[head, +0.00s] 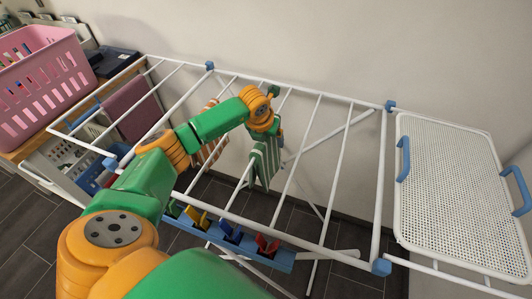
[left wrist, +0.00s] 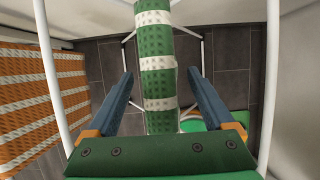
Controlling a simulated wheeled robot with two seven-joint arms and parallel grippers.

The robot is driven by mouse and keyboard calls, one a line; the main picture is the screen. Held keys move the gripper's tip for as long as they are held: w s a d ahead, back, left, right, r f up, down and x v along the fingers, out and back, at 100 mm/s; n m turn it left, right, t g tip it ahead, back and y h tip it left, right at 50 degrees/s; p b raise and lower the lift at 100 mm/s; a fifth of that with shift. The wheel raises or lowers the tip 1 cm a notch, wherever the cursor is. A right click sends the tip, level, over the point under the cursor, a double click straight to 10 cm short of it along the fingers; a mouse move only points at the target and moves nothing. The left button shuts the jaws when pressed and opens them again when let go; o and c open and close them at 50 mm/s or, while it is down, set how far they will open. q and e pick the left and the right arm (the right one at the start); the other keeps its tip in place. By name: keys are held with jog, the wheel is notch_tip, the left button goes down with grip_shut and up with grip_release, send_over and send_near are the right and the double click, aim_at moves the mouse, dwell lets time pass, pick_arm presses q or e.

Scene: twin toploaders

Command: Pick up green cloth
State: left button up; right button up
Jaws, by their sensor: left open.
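The green cloth with white stripes (head: 265,163) hangs on the drying rack near its middle. In the left wrist view the cloth (left wrist: 159,85) runs as a narrow vertical band between the two fingers. My left gripper (left wrist: 160,74) is open, with one finger on each side of the cloth and a visible gap on both sides. In the head view my left wrist is just above the cloth and hides its top; the fingers are hard to make out there. My right gripper is in neither view.
An orange-and-white striped cloth (left wrist: 40,100) hangs left of the green one. The white rack's bars (head: 305,145) surround my arm. A blue strip with coloured pegs (head: 277,258) is in front. A pink basket (head: 40,88) stands left, a perforated white tray (head: 455,190) right.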

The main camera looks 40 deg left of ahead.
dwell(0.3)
pick_arm(q)
grip_shut()
dwell(0.3)
